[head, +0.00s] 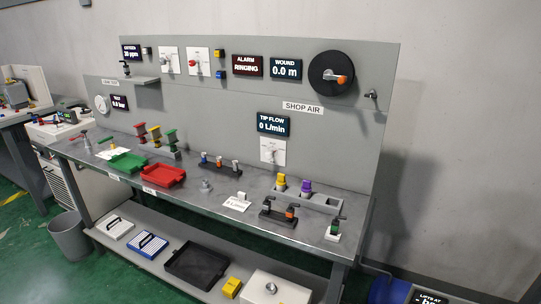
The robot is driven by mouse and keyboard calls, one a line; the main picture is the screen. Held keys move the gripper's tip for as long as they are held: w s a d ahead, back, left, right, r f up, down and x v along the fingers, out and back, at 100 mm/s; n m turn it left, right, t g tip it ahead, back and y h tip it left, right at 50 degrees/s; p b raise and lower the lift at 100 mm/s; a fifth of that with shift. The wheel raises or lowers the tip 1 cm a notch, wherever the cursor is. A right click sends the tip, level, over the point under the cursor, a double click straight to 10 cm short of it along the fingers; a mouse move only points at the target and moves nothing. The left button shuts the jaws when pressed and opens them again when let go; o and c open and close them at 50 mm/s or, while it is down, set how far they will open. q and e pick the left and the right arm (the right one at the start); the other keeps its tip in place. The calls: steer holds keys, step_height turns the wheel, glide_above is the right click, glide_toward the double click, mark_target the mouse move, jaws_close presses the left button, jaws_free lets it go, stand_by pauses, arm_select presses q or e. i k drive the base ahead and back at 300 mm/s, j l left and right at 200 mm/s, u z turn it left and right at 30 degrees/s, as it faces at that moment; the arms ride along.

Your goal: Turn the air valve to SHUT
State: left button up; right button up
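A SHOP AIR label (303,107) is on the right half of the grey back panel. Below it a TIP FLOW display (273,123) reads 0 L/min. A white plate (272,151) with a small pale handle is mounted under that display. Its lettering is too small to read, so I cannot tell whether it is the air valve or how it is set. A small dark metal fitting (373,95) sticks out at the panel's right edge. Neither of my grippers is in view.
The bench holds a green tray (128,162), a red tray (164,176), colored-handled tools and small holders. A black reel (332,73) is at the panel's upper right. An ALARM display (248,65) reads RINGING. A grey bin (70,238) stands on the floor at left.

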mark_target(268, 156)
steer(key=i+j, duration=0.15)
steer(key=j, duration=0.2)
steer(key=i+j+z, duration=0.1)
steer(key=j, duration=0.25)
steer(key=i+j, duration=0.15)
steer(key=j, duration=0.2)
steer(key=i+j, duration=0.1)
steer(key=j, duration=0.25)
steer(key=i+j+z, duration=0.1)
steer(key=j, duration=0.25)
